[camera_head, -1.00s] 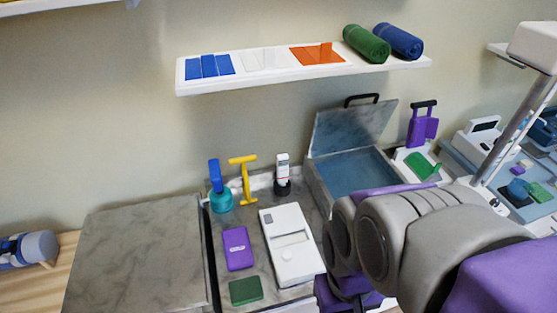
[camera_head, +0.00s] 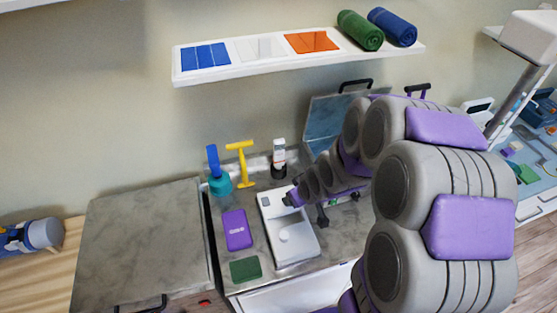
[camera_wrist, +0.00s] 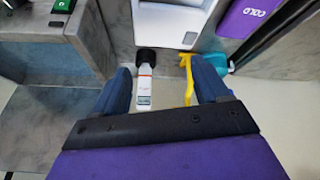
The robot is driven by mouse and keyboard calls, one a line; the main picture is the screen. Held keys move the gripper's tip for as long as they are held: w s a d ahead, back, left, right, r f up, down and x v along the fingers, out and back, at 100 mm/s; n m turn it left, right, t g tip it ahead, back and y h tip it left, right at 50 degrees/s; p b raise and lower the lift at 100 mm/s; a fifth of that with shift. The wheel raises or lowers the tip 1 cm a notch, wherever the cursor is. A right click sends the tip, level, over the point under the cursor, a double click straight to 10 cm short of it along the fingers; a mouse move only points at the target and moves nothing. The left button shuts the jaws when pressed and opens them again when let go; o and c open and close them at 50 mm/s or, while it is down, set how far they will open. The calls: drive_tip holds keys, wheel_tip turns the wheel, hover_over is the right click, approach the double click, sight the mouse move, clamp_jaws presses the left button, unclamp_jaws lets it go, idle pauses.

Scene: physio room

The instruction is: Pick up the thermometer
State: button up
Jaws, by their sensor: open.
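The thermometer appears to be the slim white stick (camera_head: 279,149) with a dark base, at the back of the counter against the wall. In the wrist view the white labelled stick (camera_wrist: 144,88) shows between my fingers, closer to the left one, with its dark base (camera_wrist: 145,56) at the top. I cannot tell its exact depth from the fingertips. My gripper (camera_head: 306,207) is open and empty over the counter, near the white device. In the wrist view my gripper (camera_wrist: 160,68) has its two blue fingers spread wide.
A yellow T-shaped tool (camera_head: 241,165) stands left of the stick; in the wrist view it (camera_wrist: 187,80) is near the right finger. A teal-based blue-handled item (camera_head: 219,184), a purple pack (camera_head: 237,229) and a white device (camera_head: 289,237) are close. A lidded box (camera_head: 335,125) is partly hidden.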

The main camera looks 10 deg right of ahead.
drive_tip(key=w+a+f+m+t+y+b, duration=0.1)
drive_tip(key=w+f+m+t+b, duration=0.2)
drive_tip(key=w+t, duration=0.8)
drive_tip(key=w+f+b, duration=0.1)
drive_tip(key=w+b, duration=0.1)
drive_tip(key=w, duration=0.2)
drive_tip(key=shift+a+f+t, duration=0.15)
drive_tip(key=shift+f+t, duration=0.05)
drive_tip(key=shift+t, duration=0.2)
idle(0.5)
drive_tip(key=b, duration=0.2)
drive_tip(key=shift+w+b, duration=0.2)
drive_tip(key=shift+b, duration=0.2)
drive_tip(key=b, duration=0.3)
drive_tip(key=shift+w+d+r, duration=0.2)
